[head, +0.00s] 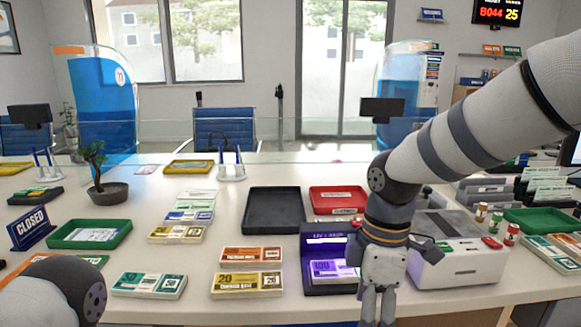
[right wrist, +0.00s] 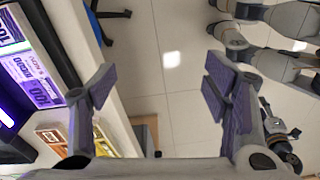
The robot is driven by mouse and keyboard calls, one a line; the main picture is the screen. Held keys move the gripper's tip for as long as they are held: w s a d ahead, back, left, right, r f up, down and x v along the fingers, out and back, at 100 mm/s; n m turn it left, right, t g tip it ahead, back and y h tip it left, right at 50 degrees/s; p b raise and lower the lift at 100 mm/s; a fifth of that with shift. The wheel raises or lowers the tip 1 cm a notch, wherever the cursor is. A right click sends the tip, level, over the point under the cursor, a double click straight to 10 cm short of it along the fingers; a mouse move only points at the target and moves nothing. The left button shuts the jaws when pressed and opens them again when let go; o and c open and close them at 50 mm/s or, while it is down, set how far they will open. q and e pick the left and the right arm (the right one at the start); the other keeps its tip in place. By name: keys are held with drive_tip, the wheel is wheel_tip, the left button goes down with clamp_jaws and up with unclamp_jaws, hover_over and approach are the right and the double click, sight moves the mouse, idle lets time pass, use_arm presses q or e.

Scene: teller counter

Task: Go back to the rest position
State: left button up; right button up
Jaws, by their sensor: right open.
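My right gripper (head: 377,312) points down at the front edge of the counter, in front of the UV device and the white machine. In the right wrist view its two padded fingers (right wrist: 153,88) are wide apart, with only floor between them. It is open and empty. My left arm shows only as a rounded grey link at the lower left of the head view; its gripper is out of frame.
The UV device (head: 310,262) with a purple note bundle (head: 333,270) and the white machine (head: 462,262) stand close behind my right gripper. Banknote bundles (head: 247,282), a black tray (head: 273,212) and a red tray (head: 338,193) lie on the counter. Open floor (right wrist: 165,110) lies before it.

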drive_tip(key=s+d+f+m+g+y, duration=0.1)
drive_tip(key=s+f+m, duration=0.25)
drive_tip(key=f, duration=0.55)
drive_tip(key=s+f+m, duration=0.3)
drive_tip(key=s+f, duration=0.2)
drive_tip(key=f, duration=0.5)
drive_tip(key=s+d+f+m, duration=0.2)
drive_tip(key=s+d+m, duration=0.1)
drive_tip(key=s, duration=0.5)
drive_tip(key=s+d+f+m+h, duration=0.1)
drive_tip(key=s+d+f+m, duration=0.2)
drive_tip(key=s, duration=0.6)
drive_tip(key=s+d+f+m+g, duration=0.1)
drive_tip(key=s+d+f+m, duration=0.1)
drive_tip(key=s, duration=0.6)
drive_tip(key=d+m, duration=0.1)
drive_tip(key=m, duration=0.1)
drive_tip(key=shift+s+f+m+h, duration=0.2)
drive_tip(key=shift+f+m+h, duration=0.05)
drive_tip(key=shift+m+h, duration=0.1)
